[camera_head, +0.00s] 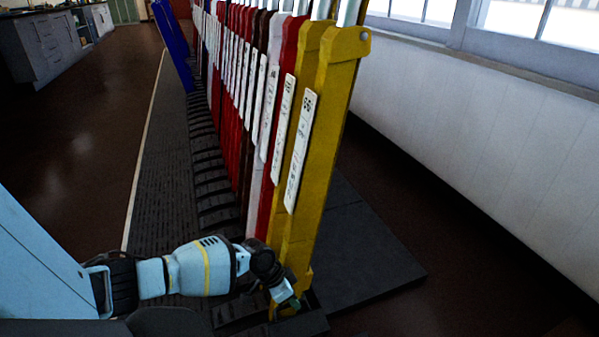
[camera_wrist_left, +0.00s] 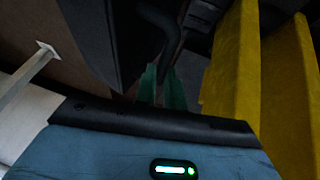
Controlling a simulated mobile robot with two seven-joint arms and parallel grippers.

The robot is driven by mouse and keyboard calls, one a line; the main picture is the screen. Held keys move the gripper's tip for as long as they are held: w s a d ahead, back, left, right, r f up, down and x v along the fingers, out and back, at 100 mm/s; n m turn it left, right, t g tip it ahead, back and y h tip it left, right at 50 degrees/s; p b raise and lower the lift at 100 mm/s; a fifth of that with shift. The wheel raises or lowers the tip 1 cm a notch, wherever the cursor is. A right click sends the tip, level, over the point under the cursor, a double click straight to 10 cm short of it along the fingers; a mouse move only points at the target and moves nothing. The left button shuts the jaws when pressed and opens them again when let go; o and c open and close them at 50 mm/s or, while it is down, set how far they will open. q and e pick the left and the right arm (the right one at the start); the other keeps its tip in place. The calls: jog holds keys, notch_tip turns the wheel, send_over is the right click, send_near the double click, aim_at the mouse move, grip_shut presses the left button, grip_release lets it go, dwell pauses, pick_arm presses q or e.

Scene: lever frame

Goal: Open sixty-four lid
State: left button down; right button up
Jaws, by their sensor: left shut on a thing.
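A row of tall levers stands on a dark slatted floor frame in the head view. The nearest two are yellow: the nearest yellow lever (camera_head: 330,125) and another yellow lever (camera_head: 294,180) just behind it. White number plates, such as the nearest plate (camera_head: 299,150), are on their sides, but the numbers are too small to read surely. My left gripper (camera_head: 287,303) is low at the foot of the yellow levers, shut on a dark part there. The wrist view shows its green fingertips (camera_wrist_left: 163,88) beside yellow metal (camera_wrist_left: 235,75).
Red, white and blue levers, such as the red lever (camera_head: 287,75), continue close together into the distance. A dark flat plate (camera_head: 355,250) lies to the right of the levers. A white wall (camera_head: 480,140) with windows is farther right. Brown floor (camera_head: 85,130) is open at the left.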

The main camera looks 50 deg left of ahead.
pick_arm(q)
jog(key=shift+s+a+f+b, duration=0.1)
jog(key=shift+a+f+b, duration=0.5)
jog(key=shift+a+f, duration=0.35)
jog(key=shift+d+f, duration=0.1)
jog(key=c, duration=1.6)
grip_release()
jog(key=shift+o, duration=0.6)
jog(key=shift+w+r, duration=0.2)
jog(key=shift+r, duration=0.1)
jog(key=p+v, duration=0.3)
jog(key=v, duration=0.4)
jog(key=shift+a+r+p, duration=0.25)
jog(key=shift+p, duration=0.15)
